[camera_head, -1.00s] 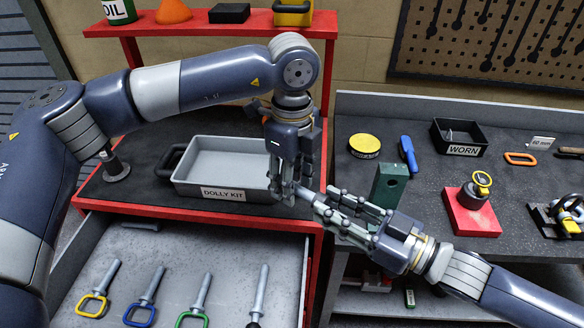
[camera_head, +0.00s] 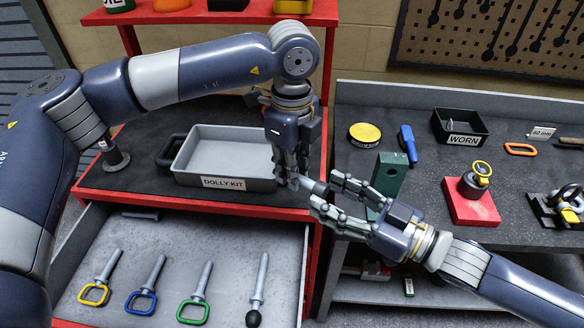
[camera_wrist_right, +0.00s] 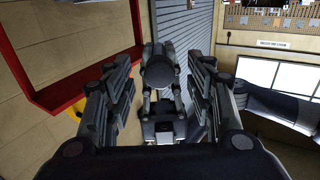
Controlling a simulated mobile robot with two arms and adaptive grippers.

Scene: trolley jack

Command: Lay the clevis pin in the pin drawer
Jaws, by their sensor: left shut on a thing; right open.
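The pin (camera_head: 308,184), a short grey shaft with a dark round end, is in my left gripper (camera_head: 292,178), which is shut on it above the tool chest's right front corner. Its dark end points right, toward my right gripper (camera_head: 325,194). My right gripper is open, its fingers either side of that end. In the right wrist view the dark round end (camera_wrist_right: 157,73) faces the camera between the open fingers, with my left gripper behind it. The pin drawer (camera_head: 222,240) stands open below, holding pins with yellow, blue and green handles and one with a black knob.
The grey DOLLY KIT tray (camera_head: 225,183) sits on the chest top behind the drawer. A green block (camera_head: 388,172) stands on the right bench behind my right gripper. A red block (camera_head: 470,205) and a WORN bin (camera_head: 462,140) are farther right.

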